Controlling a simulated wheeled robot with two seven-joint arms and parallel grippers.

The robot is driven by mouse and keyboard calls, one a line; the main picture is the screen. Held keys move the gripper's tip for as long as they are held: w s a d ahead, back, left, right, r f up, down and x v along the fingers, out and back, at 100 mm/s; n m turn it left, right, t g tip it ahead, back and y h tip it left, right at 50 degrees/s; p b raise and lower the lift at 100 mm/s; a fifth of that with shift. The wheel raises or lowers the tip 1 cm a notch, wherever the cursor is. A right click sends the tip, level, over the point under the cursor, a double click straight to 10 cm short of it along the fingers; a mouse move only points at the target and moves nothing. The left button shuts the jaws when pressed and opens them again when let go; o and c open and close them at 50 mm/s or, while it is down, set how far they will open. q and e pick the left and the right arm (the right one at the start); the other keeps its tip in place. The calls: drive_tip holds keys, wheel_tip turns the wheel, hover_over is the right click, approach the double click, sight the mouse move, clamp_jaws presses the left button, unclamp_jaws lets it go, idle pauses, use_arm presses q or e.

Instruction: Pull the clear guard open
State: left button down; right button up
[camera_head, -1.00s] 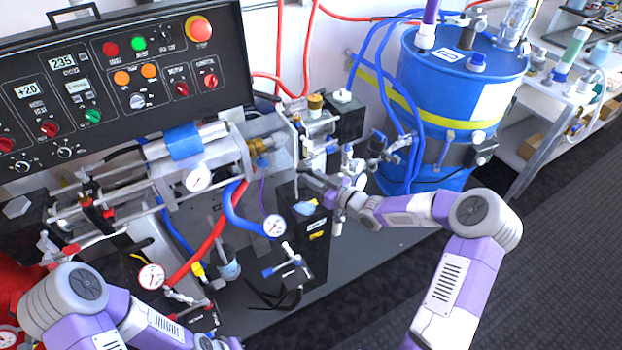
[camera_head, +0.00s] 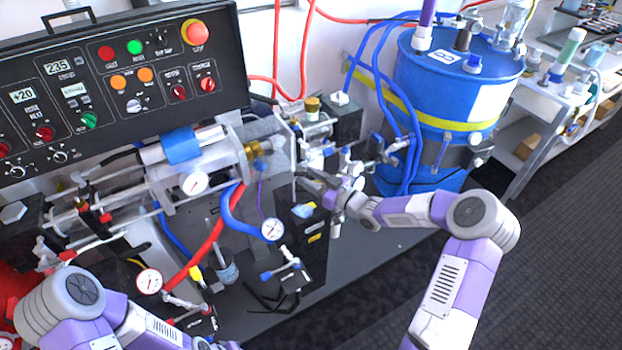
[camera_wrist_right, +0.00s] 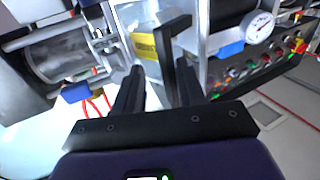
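The clear guard (camera_wrist_right: 145,45) seems to be the see-through pane with a yellow label in the right wrist view. Its outline is hard to make out in the head view. A black bar handle (camera_wrist_right: 166,42) stands in front of it. My right gripper (camera_wrist_right: 158,70) has its two black fingers apart, with the handle at the right fingertip and partly between the fingers. I cannot tell whether they touch. In the head view my right gripper (camera_head: 312,178) reaches in from the right at the machine's middle, tips small and partly lost against dark parts. My left gripper is below the picture edge.
A control panel (camera_head: 110,85) stands behind the machine at left. A blue drum (camera_head: 420,95) with hoses stands behind my right arm. The floor at right is clear.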

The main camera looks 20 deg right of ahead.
drive_tip(key=p+v, duration=0.1)
drive_tip(key=v, duration=0.6)
drive_tip(key=shift+s+p, duration=0.3)
drive_tip(key=shift+p, duration=0.1)
drive_tip(key=shift+d, duration=0.15)
drive_tip(key=s+a+f+m+g+h+p, duration=0.1)
drive_tip(key=s+a+f+m+g+h, duration=0.2)
drive_tip(key=a+f, duration=0.4)
drive_tip(key=s+a+f+m+g+p, duration=0.1)
drive_tip(key=s+a+f+m+g, duration=0.4)
drive_tip(key=f, duration=0.4)
drive_tip(key=s+a+f+g+h, duration=0.1)
drive_tip(key=s+a+f+g, duration=0.1)
drive_tip(key=s, duration=0.7)
drive_tip(key=s+a+f+m+g+h, duration=0.1)
drive_tip(key=s+a+f+g, duration=0.2)
drive_tip(key=s, duration=0.6)
wheel_tip(320, 180, down, 3)
drive_tip(key=shift+r+g+p, duration=0.2)
drive_tip(key=shift+g+p, duration=0.15)
drive_tip(key=shift+g, duration=0.55)
